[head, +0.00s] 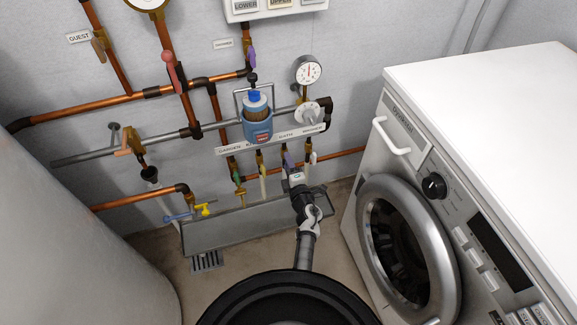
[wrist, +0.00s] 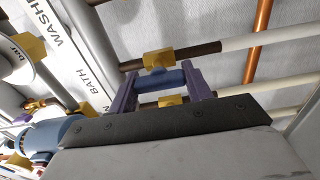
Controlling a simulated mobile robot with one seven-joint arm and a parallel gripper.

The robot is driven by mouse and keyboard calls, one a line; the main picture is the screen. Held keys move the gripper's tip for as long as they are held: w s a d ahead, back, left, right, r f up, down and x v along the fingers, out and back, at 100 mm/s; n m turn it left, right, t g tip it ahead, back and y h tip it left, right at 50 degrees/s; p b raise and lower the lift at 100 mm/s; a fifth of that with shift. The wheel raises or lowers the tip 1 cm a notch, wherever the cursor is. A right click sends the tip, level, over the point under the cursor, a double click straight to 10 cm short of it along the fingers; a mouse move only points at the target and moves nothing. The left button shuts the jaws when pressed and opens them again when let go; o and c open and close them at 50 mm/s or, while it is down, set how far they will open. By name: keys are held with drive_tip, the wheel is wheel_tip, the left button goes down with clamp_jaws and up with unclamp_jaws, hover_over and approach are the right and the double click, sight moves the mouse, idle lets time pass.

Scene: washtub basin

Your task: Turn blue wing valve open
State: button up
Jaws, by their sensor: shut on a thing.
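My gripper (head: 291,167) is low on the wall in the head view, at the row of small valves under the label strip. In the wrist view its two purple fingers (wrist: 161,88) stand on either side of a blue wing handle (wrist: 165,79) and are shut on it. The blue handle lies between brass valve parts (wrist: 158,60), roughly along the line of the pipe in the picture. In the head view my gripper and arm largely hide this handle.
A label strip (head: 230,148) runs above the valves. A separate blue lever (head: 178,217) and a yellow handle (head: 205,209) are lower left. The grey trough (head: 215,236) lies below; a washing machine (head: 470,110) stands right.

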idle(0.5)
drive_tip(key=o, duration=1)
drive_tip(key=shift+s, duration=0.1)
drive_tip(key=p+v, duration=0.4)
drive_tip(key=v, duration=0.9)
drive_tip(key=shift+s+d+p, duration=0.1)
drive_tip(key=shift+s+p, duration=0.2)
drive_tip(key=shift+p, duration=0.1)
